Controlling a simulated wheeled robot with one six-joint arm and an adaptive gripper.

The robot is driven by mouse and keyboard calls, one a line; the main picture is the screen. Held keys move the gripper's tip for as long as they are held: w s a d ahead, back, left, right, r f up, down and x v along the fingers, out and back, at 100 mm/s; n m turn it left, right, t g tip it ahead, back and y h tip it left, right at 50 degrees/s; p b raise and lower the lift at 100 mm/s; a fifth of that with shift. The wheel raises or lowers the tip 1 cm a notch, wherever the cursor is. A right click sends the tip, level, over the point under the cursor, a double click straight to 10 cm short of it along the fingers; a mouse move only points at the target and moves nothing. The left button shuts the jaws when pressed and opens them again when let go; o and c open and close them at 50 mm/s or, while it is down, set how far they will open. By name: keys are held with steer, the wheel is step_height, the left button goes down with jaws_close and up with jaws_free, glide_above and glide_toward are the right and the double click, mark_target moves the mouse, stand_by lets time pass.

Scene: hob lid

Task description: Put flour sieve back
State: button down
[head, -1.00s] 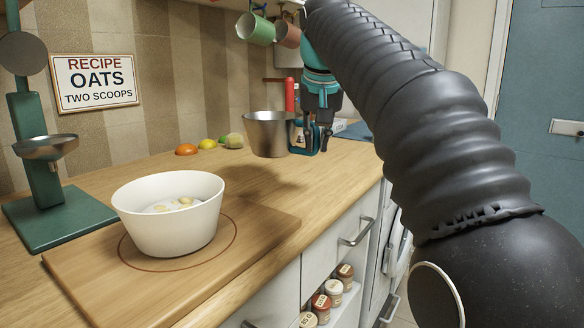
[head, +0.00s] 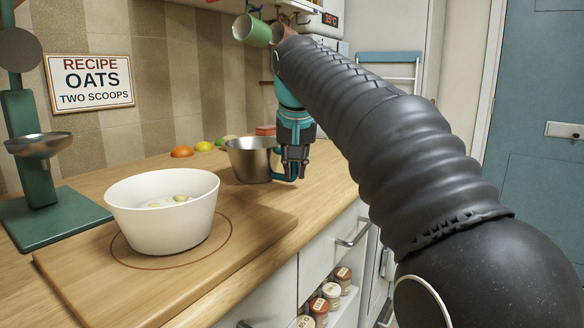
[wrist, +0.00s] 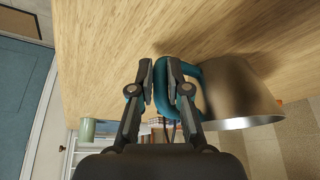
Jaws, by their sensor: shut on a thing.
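The flour sieve (head: 250,160) is a metal cup with a teal handle (head: 284,165), upright at the back of the wooden counter. My gripper (head: 294,170) points down and is shut on the handle, with the cup to its left. The wrist view also shows the gripper (wrist: 161,75) with its fingers on the teal handle and the metal cup (wrist: 238,92) to the right. The cup's base is at or just above the counter; I cannot tell whether it touches.
A white bowl (head: 163,225) with pale pieces inside stands on a wooden board (head: 235,232) in front. A green scale (head: 38,190) stands at left. Mugs (head: 252,30) hang above. Open counter lies right of the board.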

steer(key=c, duration=1.1)
jaws_free()
steer(key=shift+f, duration=0.1)
steer(key=shift+c, duration=0.2)
steer(key=p+v, duration=0.1)
steer(key=v, duration=1.1)
steer(key=shift+p, duration=0.4)
steer(key=s+d+f, duration=0.3)
steer(key=s+f, duration=0.5)
steer(key=f, duration=0.3)
steer(key=s+d+f, duration=0.4)
steer(key=s+f, duration=0.4)
steer(key=f, duration=0.3)
steer(key=s+d+f, duration=0.3)
steer(key=s+f, duration=0.6)
steer(key=f, duration=0.3)
steer(key=shift+d+n+t, duration=0.25)
steer(key=shift+n+t, duration=0.05)
steer(key=shift+t, duration=0.1)
steer(key=shift+s, duration=0.1)
